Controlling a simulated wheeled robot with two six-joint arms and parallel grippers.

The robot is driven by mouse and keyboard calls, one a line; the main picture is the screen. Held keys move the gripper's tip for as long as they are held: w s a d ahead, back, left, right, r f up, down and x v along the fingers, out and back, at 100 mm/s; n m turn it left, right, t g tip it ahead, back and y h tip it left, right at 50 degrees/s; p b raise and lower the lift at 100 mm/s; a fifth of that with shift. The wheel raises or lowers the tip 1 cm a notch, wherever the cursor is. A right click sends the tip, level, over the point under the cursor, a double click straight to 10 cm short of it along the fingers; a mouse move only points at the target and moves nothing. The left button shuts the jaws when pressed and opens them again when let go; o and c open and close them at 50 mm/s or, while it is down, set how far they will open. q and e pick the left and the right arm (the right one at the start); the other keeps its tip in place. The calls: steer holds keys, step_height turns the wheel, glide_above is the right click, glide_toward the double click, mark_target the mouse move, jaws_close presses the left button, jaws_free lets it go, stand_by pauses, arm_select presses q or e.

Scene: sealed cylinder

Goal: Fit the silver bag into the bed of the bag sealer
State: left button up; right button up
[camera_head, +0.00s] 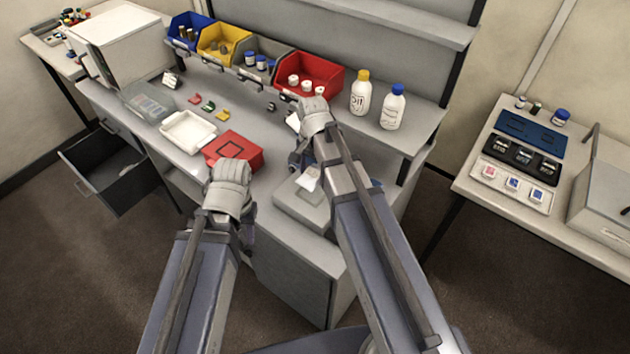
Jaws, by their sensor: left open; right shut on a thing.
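My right gripper (298,160) is over the right part of the bench, mostly hidden by its own wrist and arm. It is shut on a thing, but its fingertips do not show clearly. A small pale silver piece, likely the silver bag (311,179), shows just below it, above a light grey box-like device that looks like the bag sealer (290,205). My arm covers the right side of this device, and I cannot tell whether the bag touches its bed. My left gripper (246,232) is open near the bench's front edge, partly hidden by its wrist.
A red box (235,150) and a white tray (188,132) lie left of the device. Coloured bins (308,72) and two bottles (392,108) stand along the back. An open drawer (108,172) juts out at left. A side table (500,195) stands at right.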

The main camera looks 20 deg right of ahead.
steer(key=shift+s+d+f+b, duration=0.15)
steer(key=shift+f+b, duration=0.75)
steer(key=shift+s+d+f+b, duration=0.1)
steer(key=shift+s+f+b, duration=0.05)
steer(key=shift+f+b, duration=0.7)
steer(key=shift+f+b, duration=0.35)
steer(key=o, duration=1.3)
steer(key=shift+r, duration=0.1)
steer(key=shift+c, duration=0.2)
steer(key=shift+r, duration=0.15)
